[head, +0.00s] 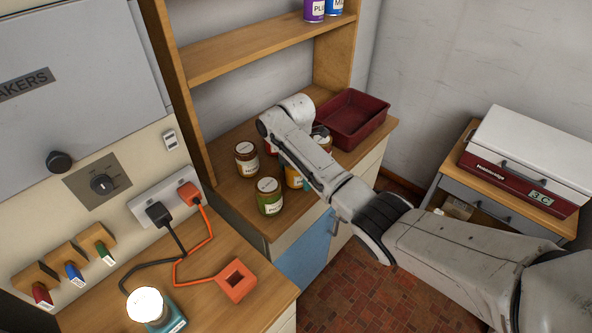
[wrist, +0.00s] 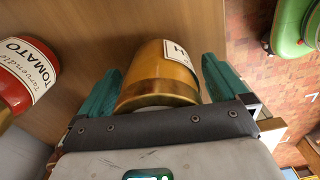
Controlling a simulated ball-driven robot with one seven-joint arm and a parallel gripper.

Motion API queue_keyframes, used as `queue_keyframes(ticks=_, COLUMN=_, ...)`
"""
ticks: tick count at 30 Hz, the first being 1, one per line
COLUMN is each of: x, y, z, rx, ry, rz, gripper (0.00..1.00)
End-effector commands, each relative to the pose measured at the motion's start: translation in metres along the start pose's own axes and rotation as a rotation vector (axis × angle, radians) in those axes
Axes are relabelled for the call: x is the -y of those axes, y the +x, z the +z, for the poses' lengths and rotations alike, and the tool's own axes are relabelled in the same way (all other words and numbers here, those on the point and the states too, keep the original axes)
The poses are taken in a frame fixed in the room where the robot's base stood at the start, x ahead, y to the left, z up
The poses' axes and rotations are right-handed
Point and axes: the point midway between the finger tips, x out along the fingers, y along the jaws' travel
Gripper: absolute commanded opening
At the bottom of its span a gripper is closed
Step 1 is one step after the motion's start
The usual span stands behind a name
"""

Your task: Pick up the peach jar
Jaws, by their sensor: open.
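The peach jar (wrist: 165,72), amber with a gold lid and a white label whose letter H shows, lies between the teal fingers of my gripper (wrist: 160,64) in the wrist view. The fingers are open, one on each side of the jar, and I cannot tell whether either touches it. In the head view, an orange-yellow jar (head: 292,178), apparently the same one, stands on the counter, partly hidden by my arm. My gripper is mostly hidden behind the arm there.
In the head view, a dark-red jar (head: 246,160) and green jar (head: 269,197) stand close by. A red tray (head: 352,118) sits behind right.

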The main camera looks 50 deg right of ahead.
Motion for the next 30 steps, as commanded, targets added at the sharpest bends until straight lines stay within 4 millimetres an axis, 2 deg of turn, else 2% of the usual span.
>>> queue_keyframes(ticks=2, x=-0.0001, y=-0.0002, z=0.0, rx=0.0, ry=0.0, rz=0.0, gripper=0.96)
queue_keyframes(ticks=21, x=-0.0002, y=-0.0006, z=0.0, rx=0.0, ry=0.0, rz=0.0, gripper=0.35)
queue_keyframes(ticks=24, x=-0.0008, y=-0.0017, z=0.0002, rx=0.001, ry=0.0, rz=0.002, gripper=0.26)
queue_keyframes(ticks=25, x=-0.0008, y=-0.0017, z=0.0002, rx=0.001, ry=0.0, rz=0.002, gripper=0.26)
queue_keyframes(ticks=26, x=-0.0008, y=-0.0017, z=0.0002, rx=0.001, ry=0.0, rz=0.002, gripper=0.2)
queue_keyframes(ticks=30, x=-0.0008, y=-0.0018, z=0.0002, rx=0.001, ry=0.0, rz=0.002, gripper=0.19)
